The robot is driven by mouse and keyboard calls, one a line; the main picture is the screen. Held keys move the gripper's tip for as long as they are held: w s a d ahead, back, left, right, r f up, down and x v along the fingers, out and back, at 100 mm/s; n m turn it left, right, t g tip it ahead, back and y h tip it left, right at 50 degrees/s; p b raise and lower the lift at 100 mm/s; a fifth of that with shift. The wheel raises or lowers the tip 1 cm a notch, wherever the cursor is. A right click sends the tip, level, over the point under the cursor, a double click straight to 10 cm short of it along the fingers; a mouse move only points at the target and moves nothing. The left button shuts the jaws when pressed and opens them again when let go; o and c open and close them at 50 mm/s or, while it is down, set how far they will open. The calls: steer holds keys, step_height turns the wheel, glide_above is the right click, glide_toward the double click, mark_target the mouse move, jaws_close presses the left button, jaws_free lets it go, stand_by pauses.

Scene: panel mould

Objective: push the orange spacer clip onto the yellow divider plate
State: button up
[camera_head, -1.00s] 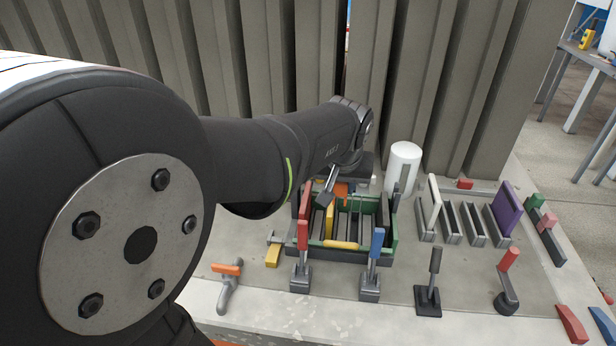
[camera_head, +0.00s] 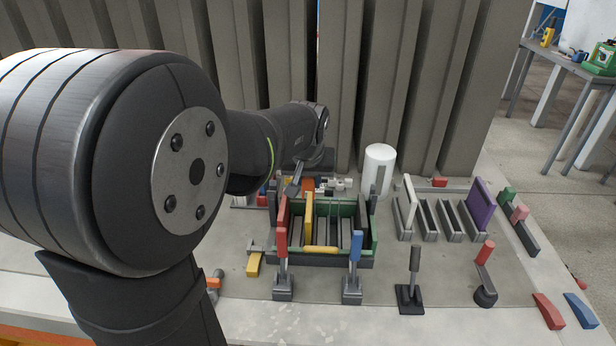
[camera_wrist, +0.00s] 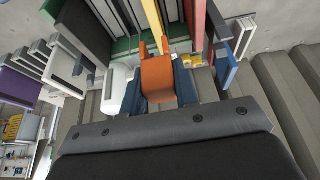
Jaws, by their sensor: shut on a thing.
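The orange spacer clip (camera_wrist: 157,78) is held between the two blue fingertips of my gripper (camera_wrist: 159,88) in the wrist view. Its two prongs point toward the green mould. The yellow divider plate (camera_wrist: 153,16) stands in the mould, and its near end lines up roughly with the gap between the prongs. I cannot tell whether they touch. In the head view, the clip (camera_head: 308,184) is partly hidden by my gripper (camera_head: 298,184), just behind the mould's back wall. The yellow plate (camera_head: 308,214) stands upright in the mould (camera_head: 344,208), left of its middle.
A white cylinder (camera_head: 380,168) stands close behind the mould's right corner. Red (camera_head: 282,243) and blue (camera_head: 355,247) clamp handles stand upright at its front. A rack with white (camera_head: 410,200) and purple (camera_head: 481,203) plates is to the right. Corrugated panels (camera_head: 340,90) rise behind.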

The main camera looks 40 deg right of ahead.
glide_above(308, 211)
steer(key=s, duration=0.1)
steer(key=shift+a+f, duration=0.2)
steer(key=shift+f, duration=1.05)
steer(key=shift+a+f, duration=0.15)
steer(key=shift+f, duration=1.05)
steer(key=shift+f, duration=1.8)
steer(key=o, duration=1)
steer(key=v, duration=1.7)
steer(key=shift+r, duration=0.2)
steer(key=x, duration=1.7)
steer(key=shift+f, duration=0.2)
